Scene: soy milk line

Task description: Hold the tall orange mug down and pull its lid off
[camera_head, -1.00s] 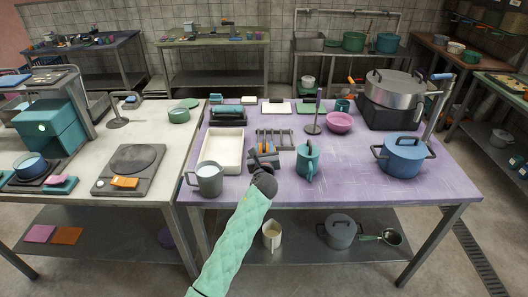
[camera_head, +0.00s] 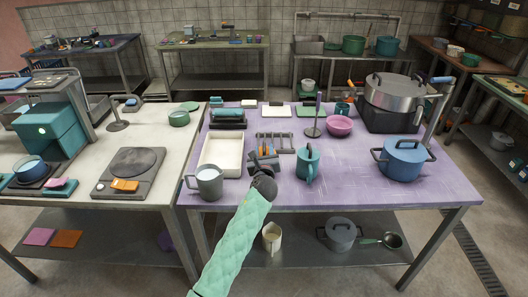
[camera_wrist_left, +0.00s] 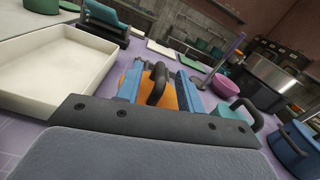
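The orange mug (camera_wrist_left: 167,97) shows in the left wrist view between the two blue fingers of my left gripper (camera_wrist_left: 160,83). A dark curved handle (camera_wrist_left: 157,84) stands up at it; I cannot tell how the lid sits. In the head view my left gripper (camera_head: 265,155) is over the front middle of the purple table, and only small orange patches (camera_head: 267,150) show at it. The fingers stand apart, one on each side of the mug, but whether they press on it cannot be told. My right gripper is not in view.
A grey mug (camera_head: 209,182) stands close on the left, with a cream tray (camera_head: 221,153) behind it. A teal lidded mug (camera_head: 307,163) stands close on the right. A rack (camera_head: 275,136) is behind the gripper. A blue pot (camera_head: 403,158) is further right; purple tabletop (camera_head: 345,180) between is clear.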

